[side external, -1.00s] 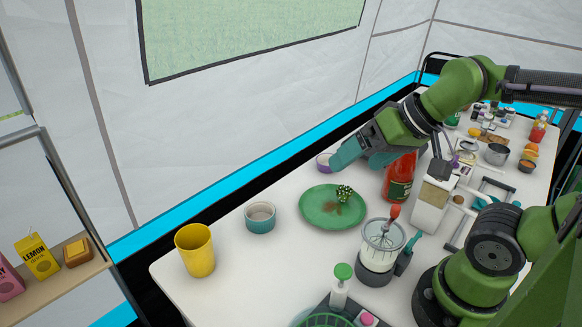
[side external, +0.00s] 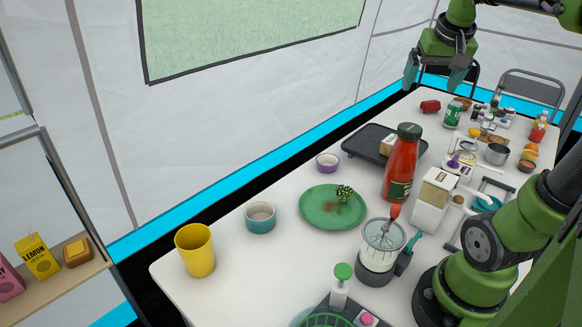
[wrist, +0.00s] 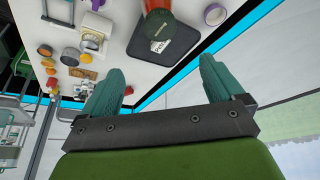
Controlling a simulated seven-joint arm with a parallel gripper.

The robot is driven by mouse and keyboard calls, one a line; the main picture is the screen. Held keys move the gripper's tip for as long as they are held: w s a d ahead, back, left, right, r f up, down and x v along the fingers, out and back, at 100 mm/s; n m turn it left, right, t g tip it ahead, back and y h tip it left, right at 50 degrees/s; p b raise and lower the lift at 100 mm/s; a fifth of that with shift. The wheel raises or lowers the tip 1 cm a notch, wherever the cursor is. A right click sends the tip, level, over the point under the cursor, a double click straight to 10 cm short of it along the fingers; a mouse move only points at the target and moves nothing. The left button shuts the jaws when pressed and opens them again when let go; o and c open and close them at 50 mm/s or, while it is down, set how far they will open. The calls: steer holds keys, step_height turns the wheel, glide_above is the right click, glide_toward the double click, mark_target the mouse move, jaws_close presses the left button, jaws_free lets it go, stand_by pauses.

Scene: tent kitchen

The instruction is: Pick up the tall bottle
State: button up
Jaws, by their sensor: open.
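The tall bottle (side external: 400,165) is red with a dark green cap and a dark label. It stands upright on the white table, right of the green plate. In the wrist view a red and dark green thing at the top edge (wrist: 158,20), partly cut off, looks like this bottle. My gripper (side external: 437,78) is open and empty, raised well above the far end of the table, beyond the bottle and not touching it. Its two teal fingers (wrist: 165,85) are spread wide in the wrist view.
A green plate (side external: 318,213) with a small plant-like item, a white carton (side external: 434,195) and a blender (side external: 379,255) surround the bottle. A dark tray (side external: 365,143) lies behind it. A yellow cup (side external: 195,250) and teal bowl (side external: 260,217) stand left. The far right is cluttered.

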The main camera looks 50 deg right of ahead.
mark_target(410, 127)
steer(key=x, duration=1.1)
steer(key=shift+a+f, duration=0.2)
steer(key=shift+s+a+x, duration=0.1)
steer(key=shift+a+x, duration=0.05)
steer(key=shift+x, duration=1.2)
steer(key=shift+s+a+x, duration=0.15)
steer(key=shift+x, duration=1.25)
steer(key=shift+f, duration=0.1)
steer(key=shift+c, duration=0.3)
jaws_close()
steer(key=shift+w, duration=0.1)
